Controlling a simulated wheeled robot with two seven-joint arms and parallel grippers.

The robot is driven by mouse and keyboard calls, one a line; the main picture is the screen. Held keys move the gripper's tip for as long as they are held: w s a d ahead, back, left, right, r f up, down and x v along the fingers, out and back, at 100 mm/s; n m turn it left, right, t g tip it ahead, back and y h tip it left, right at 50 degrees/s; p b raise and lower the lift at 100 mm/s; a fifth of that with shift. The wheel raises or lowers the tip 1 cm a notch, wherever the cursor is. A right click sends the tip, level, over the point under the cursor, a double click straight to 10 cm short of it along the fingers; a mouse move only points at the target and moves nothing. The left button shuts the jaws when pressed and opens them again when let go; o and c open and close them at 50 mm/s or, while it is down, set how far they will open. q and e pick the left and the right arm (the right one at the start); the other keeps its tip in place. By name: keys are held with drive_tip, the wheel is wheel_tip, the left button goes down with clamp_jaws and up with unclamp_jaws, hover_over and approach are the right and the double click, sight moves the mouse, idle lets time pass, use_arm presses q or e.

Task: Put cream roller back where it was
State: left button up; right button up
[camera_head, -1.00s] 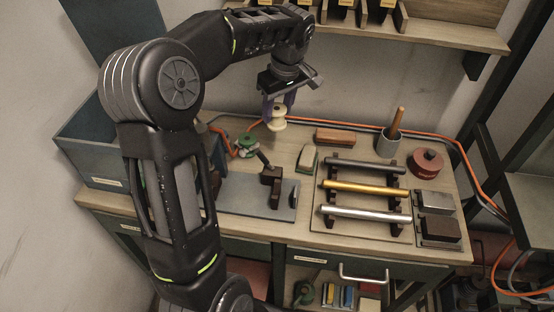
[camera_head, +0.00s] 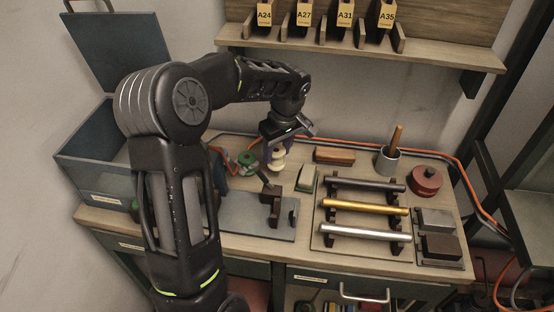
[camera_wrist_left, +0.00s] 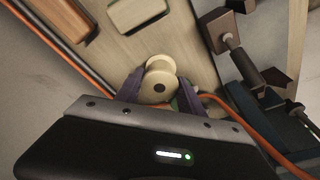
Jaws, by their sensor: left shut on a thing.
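The cream roller (camera_head: 277,160) is a pale spool held between the purple fingers of my left gripper (camera_head: 269,153). In the left wrist view the cream roller (camera_wrist_left: 159,80) shows its round end with a dark centre hole, and the fingers of my left gripper (camera_wrist_left: 160,92) are shut on it from both sides. It is over the back of the bench, just right of a green roller (camera_head: 246,159). I cannot tell whether it touches the bench top. My right gripper is not in view.
A dark vise-like fixture (camera_head: 271,200) stands on a grey plate in front. A brush block (camera_head: 307,178) and a rack with dark, gold and silver rods (camera_head: 364,206) lie to the right. An orange cable (camera_head: 450,160) runs along the back. A shelf (camera_head: 370,52) overhangs behind.

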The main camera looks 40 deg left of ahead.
sight(277, 161)
use_arm(q)
drive_tip(key=shift+f, duration=1.85)
drive_tip(key=shift+f, duration=0.15)
drive_tip(key=o, duration=1.4)
drive_tip(key=shift+c, duration=0.2)
wheel_tip(277, 161, up, 12)
drive_tip(key=d, duration=0.2)
drive_tip(key=shift+s+d+b, duration=0.2)
drive_tip(key=shift+s+b, duration=0.1)
drive_tip(key=shift+b, duration=0.05)
